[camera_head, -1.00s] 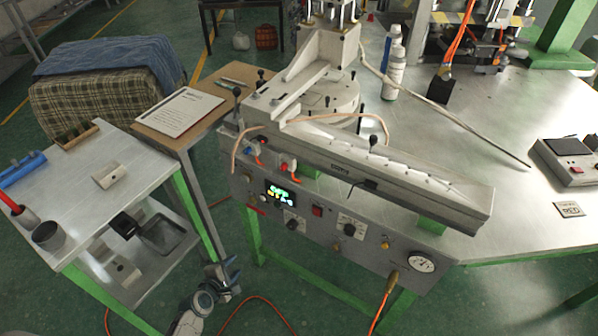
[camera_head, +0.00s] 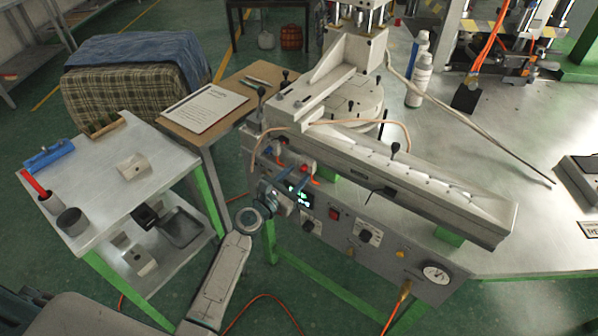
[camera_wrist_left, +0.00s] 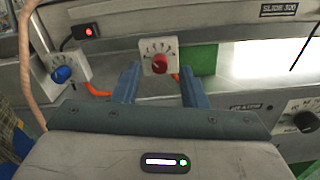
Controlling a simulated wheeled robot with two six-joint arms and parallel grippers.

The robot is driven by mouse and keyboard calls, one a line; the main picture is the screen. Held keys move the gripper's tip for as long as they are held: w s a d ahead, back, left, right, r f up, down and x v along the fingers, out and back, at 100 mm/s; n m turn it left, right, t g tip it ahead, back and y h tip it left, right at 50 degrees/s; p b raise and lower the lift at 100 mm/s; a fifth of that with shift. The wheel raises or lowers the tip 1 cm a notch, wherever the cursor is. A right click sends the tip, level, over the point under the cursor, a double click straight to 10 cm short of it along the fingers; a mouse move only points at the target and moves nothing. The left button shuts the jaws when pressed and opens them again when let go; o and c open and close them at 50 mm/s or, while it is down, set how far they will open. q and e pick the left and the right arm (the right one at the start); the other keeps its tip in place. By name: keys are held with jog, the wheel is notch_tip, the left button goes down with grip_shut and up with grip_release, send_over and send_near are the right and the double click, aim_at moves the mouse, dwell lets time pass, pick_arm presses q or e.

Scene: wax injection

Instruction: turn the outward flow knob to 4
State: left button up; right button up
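A red knob (camera_wrist_left: 160,62) on a small white dial plate with marks shows in the wrist view; the number it points to is too small to read. A blue knob (camera_wrist_left: 62,74) on a similar plate is to its left. In the head view the red knob (camera_head: 308,169) is at the machine's front. My left gripper (camera_head: 285,188) is just in front of it. In the wrist view its blue fingers (camera_wrist_left: 160,78) are open and empty, with the red knob seen between the tips. I cannot read which knob is labelled outward flow. My right gripper is not in view.
The front panel (camera_head: 400,263) carries a lit display, black dial knobs (camera_head: 365,236), a red switch and a pressure gauge (camera_head: 436,273). Orange hoses (camera_wrist_left: 97,91) run by the coloured knobs. A metal side table (camera_head: 165,150) stands left. A long sloped rail (camera_head: 440,195) extends right.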

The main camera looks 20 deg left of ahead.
pick_arm(q)
jog(key=shift+x, duration=1.05)
grip_shut()
